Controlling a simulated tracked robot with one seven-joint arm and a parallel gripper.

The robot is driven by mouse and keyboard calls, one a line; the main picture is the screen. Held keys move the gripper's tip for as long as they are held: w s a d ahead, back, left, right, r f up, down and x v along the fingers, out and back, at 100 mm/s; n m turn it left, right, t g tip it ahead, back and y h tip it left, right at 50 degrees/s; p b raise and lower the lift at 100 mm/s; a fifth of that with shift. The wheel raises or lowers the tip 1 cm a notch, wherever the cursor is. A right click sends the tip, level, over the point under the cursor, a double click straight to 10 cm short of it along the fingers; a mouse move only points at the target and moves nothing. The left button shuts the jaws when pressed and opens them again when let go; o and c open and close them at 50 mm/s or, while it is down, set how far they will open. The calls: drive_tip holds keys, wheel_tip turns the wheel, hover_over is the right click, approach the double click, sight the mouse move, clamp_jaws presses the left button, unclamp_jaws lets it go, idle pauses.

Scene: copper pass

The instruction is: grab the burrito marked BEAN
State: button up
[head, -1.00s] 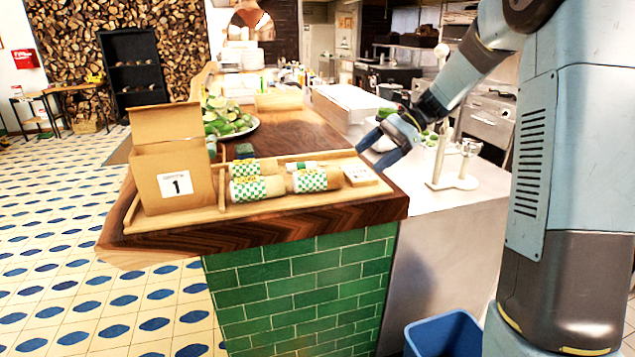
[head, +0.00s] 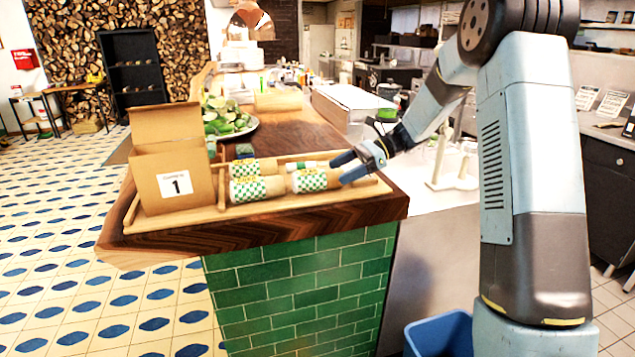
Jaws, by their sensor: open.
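Several burritos in green-checked wrappers lie on a wooden tray (head: 240,212) on the counter. One is at the front left (head: 257,189), one at the front right (head: 310,180), and others lie behind, including one at the back left (head: 255,167). Their yellow labels are too small to read, so I cannot tell which is marked BEAN. My gripper (head: 344,168) is open, with blue fingers pointing left at the right end of the front right burrito. I cannot tell whether they touch it. The fingers hide part of the tray's right end.
An open cardboard box marked 1 (head: 172,185) stands on the tray's left end. A plate of limes (head: 228,122) is behind it. A white stand (head: 452,170) is to the right of my gripper. A blue bin (head: 440,335) is on the floor below.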

sight(324, 177)
drive_tip(key=shift+r+x, duration=0.15)
drive_tip(key=shift+x, duration=1.4)
drive_tip(key=shift+r+x, duration=0.1)
drive_tip(key=shift+x, duration=1.45)
drive_tip(key=shift+c, duration=0.2)
drive_tip(key=c, duration=1.2)
